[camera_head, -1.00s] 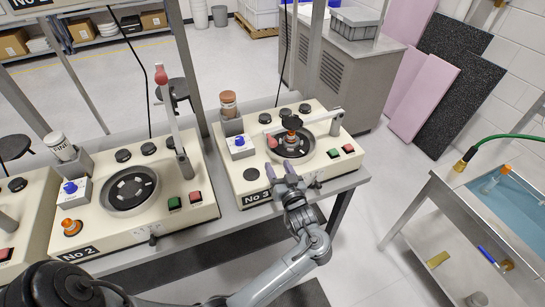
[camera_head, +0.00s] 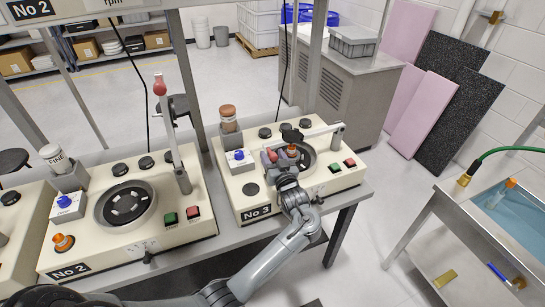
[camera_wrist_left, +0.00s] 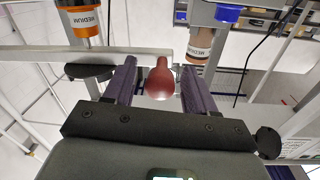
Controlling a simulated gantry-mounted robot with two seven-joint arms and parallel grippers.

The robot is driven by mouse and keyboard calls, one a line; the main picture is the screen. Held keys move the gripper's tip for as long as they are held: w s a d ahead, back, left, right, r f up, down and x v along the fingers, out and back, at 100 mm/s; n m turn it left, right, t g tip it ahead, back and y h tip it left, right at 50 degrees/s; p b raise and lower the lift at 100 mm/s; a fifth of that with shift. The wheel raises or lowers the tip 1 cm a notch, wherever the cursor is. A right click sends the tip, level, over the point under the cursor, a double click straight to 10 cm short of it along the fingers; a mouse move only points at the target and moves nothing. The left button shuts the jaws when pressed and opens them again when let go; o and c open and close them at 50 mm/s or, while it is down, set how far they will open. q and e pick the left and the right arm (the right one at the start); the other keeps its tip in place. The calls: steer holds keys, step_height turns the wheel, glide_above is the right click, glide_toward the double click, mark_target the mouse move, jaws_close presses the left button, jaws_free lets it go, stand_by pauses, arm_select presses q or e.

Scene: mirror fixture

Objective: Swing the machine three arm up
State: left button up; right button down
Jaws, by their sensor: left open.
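The machine three (camera_head: 240,196) is a cream box labelled "No 3" on the bench. Its grey arm (camera_head: 318,133) lies low across the round dish from a post at the right. The arm's red knob (camera_head: 271,156) is at its left end. My left gripper (camera_head: 282,158) is at the knob, and its wrist partly hides the dish. In the left wrist view the red knob (camera_wrist_left: 160,82) shows between my purple fingers (camera_wrist_left: 160,88), which are open with a gap on each side. My right gripper is not in view.
Machine two (camera_head: 120,240) stands to the left with its arm (camera_head: 177,150) upright. A brown-capped jar (camera_head: 228,122) stands in a holder at the back of machine three. A sink (camera_head: 470,205) stands at the right.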

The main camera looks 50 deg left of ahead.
arm_select(q)
steer(key=shift+w+a, duration=0.15)
steer(key=shift+a, duration=0.2)
jaws_close()
